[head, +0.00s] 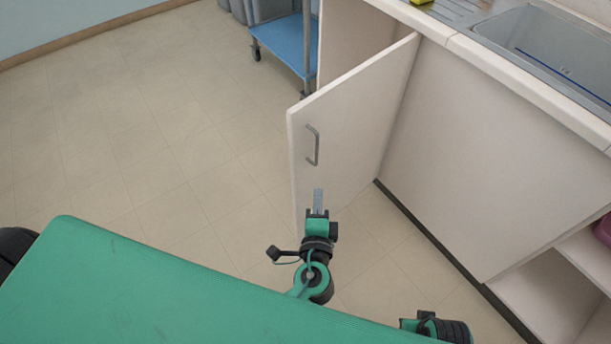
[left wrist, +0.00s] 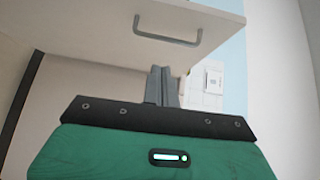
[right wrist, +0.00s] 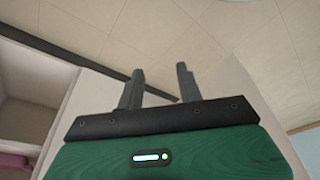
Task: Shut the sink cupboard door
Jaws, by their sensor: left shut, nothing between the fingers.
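The sink cupboard door (head: 350,130) stands wide open in the head view, swung out from the cabinet on its hinged edge. Its grey bar handle (head: 313,146) is near the free edge. The door (left wrist: 100,30) and handle (left wrist: 168,32) also show in the left wrist view. My left gripper (head: 318,200) is shut and empty, in front of the door's handle side and below the handle in the picture; I cannot tell if it touches the door. My right gripper (right wrist: 158,88) is open and empty, with cabinet and floor beyond it.
The counter with the sink (head: 550,50) runs along the right. Open shelves (head: 560,290) are at the lower right. A blue trolley (head: 285,45) stands behind the door. The floor (head: 130,130) to the left is clear.

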